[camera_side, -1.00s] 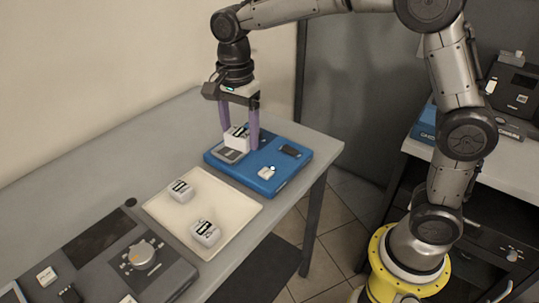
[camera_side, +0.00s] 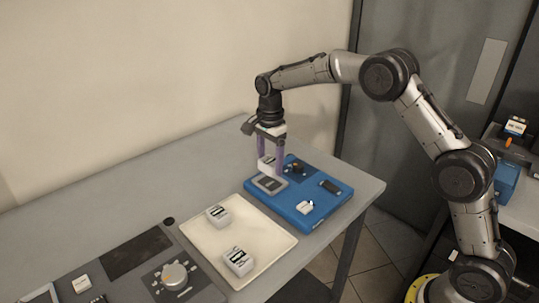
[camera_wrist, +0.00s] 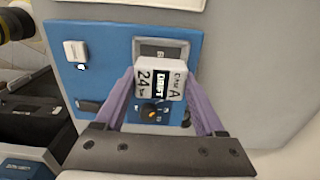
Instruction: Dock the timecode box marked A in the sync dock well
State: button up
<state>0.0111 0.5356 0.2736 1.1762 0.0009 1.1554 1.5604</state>
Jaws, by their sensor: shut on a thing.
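A white box marked A (camera_wrist: 160,82), with a black "DRIFT" label and "24", is held between the purple fingers of my gripper (camera_wrist: 160,74). In the side view my gripper (camera_side: 271,168) holds the box (camera_side: 265,162) at the back-left part of the blue sync dock (camera_side: 312,217). The grey-rimmed well (camera_side: 269,184) shows in front of the box, and in the wrist view the well (camera_wrist: 163,47) is partly hidden behind it. The box appears to be above the dock, beside or partly over the well; I cannot tell the exact gap.
The dock carries a dark knob (camera_side: 297,168), a black slot piece (camera_side: 330,186) and a small white piece (camera_side: 305,207). A cream tray (camera_side: 258,228) with two similar white boxes (camera_side: 218,215) (camera_side: 238,261) lies to the left.

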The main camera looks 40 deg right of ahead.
aim_at(270, 173)
jog(key=shift+f, duration=1.65)
jog(key=shift+f, duration=0.1)
dwell(0.7)
jog(key=shift+r, duration=0.35)
jog(key=shift+f, duration=0.55)
dwell(1.2)
jog(key=shift+r, duration=0.25)
jog(key=shift+r, duration=0.35)
jog(key=shift+r, duration=0.2)
jog(key=shift+f, duration=0.8)
dwell(0.8)
jog(key=o, duration=1.1)
